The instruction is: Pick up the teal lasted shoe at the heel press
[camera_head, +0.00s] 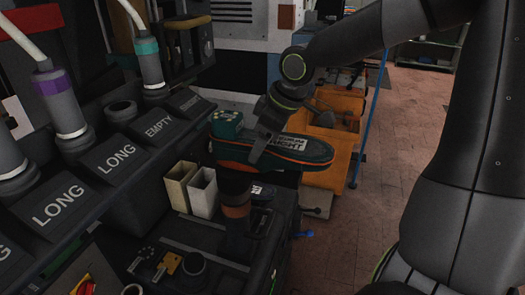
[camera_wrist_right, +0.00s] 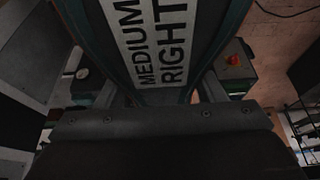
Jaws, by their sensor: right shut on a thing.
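The teal lasted shoe (camera_head: 308,149) is right of the label panels in the head view, its sole facing up and its toe pointing right. A pale label lies on the sole. In the wrist view the shoe (camera_wrist_right: 160,45) fills the top middle, and the label reads "MEDIUM RIGHT". My right gripper (camera_head: 258,150) comes down over the shoe and is shut on it near its middle. In the wrist view the gripper's fingers (camera_wrist_right: 158,88) lie on both sides of the shoe. The shoe's underside is hidden. My left gripper is not in view.
Cream open-topped boxes (camera_head: 201,191) and a dark-and-brown cylinder (camera_head: 236,194) stand just below the shoe. Sloped panels (camera_head: 118,161) marked "LONG" and "EMPTY" run along the left. An orange structure (camera_head: 335,122) stands behind. Brick floor (camera_head: 385,180) is open at the right.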

